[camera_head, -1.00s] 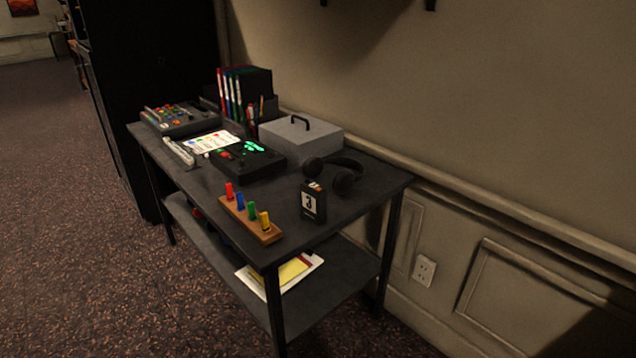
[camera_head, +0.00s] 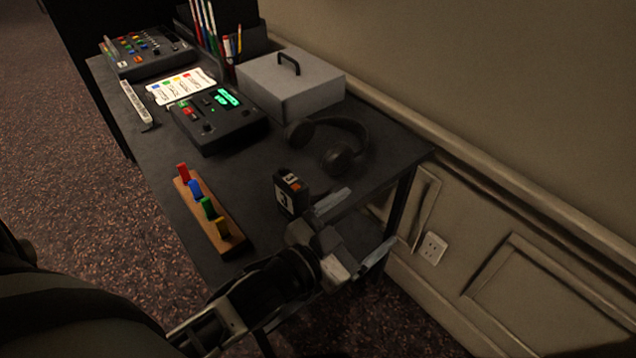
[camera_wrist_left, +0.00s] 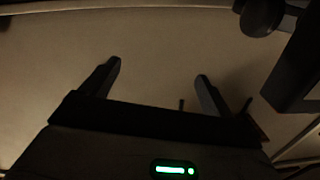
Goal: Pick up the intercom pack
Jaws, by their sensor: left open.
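The intercom pack (camera_head: 288,194) is a small black box with a white "3" label. It stands upright near the front right part of the desk in the head view. My left gripper (camera_head: 356,227) is open and empty, at the desk's right end edge. One finger is close to the right side of the pack; I cannot tell whether it touches. In the left wrist view the open fingers (camera_wrist_left: 154,85) have nothing between them. A dark block (camera_wrist_left: 300,65) at the right there may be the pack. My right gripper is not in view.
Headphones (camera_head: 340,158) lie behind the pack. A wooden rack (camera_head: 211,218) with coloured pegs is left of it. A grey case (camera_head: 290,84), a control box (camera_head: 218,124) and a mixer (camera_head: 150,53) stand farther back. The wall (camera_head: 500,120) is to the right.

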